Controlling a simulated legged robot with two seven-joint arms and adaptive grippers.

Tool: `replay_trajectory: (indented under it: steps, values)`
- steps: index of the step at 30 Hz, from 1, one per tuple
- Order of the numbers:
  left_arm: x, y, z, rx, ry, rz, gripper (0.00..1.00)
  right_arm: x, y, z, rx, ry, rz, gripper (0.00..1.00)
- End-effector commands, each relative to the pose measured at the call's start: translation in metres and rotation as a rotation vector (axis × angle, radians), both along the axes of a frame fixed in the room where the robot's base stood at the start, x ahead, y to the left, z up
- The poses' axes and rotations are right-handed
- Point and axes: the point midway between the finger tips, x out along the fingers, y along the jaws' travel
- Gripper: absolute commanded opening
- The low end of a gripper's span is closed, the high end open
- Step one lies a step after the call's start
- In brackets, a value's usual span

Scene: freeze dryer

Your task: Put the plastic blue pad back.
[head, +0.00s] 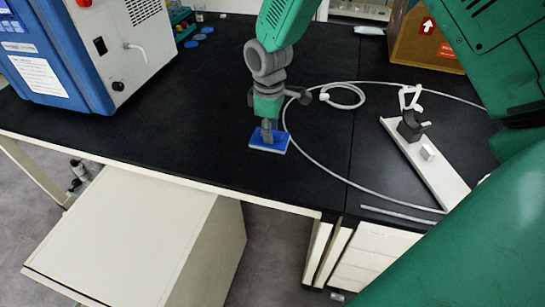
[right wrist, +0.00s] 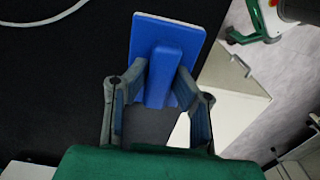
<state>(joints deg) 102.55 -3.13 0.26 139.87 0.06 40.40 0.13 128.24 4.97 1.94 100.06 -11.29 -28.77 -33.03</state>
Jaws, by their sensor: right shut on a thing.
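The blue pad (head: 256,143) is a flat rectangular plate with a pale edge and a raised blue handle. It is close to the front edge of the black bench top (head: 190,110) in the head view. My right gripper (head: 268,128) comes down over it and is shut on its handle. In the right wrist view the pad (right wrist: 187,31) is at the top middle, with the fingers (right wrist: 164,86) on both sides of the handle. I cannot tell whether the pad touches the bench. My left gripper is not in view.
A blue and white machine (head: 50,55) stands at the back left, with blue discs (head: 206,30) beside it. A white tube (head: 312,160) curves across the right of the bench. A white strip with a black holder (head: 442,178) lies farther right. A brown box (head: 418,45) stands behind.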

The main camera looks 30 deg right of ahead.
Motion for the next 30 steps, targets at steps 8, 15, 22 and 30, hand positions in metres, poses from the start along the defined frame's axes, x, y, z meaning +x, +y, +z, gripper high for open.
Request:
replay_trajectory:
  steps: [8,15,22,30]
  values:
    - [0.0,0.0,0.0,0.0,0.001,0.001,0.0,0.001,-0.008,-0.054,0.009,0.005,0.006,0.0]
    - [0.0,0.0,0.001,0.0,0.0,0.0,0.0,0.0,-0.009,-0.074,0.009,0.003,0.005,0.0]
    - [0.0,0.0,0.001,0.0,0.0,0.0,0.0,0.001,-0.006,-0.097,0.007,0.002,0.005,0.0]
    - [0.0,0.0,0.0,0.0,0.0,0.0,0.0,0.001,-0.006,-0.099,0.008,0.002,0.005,0.0]
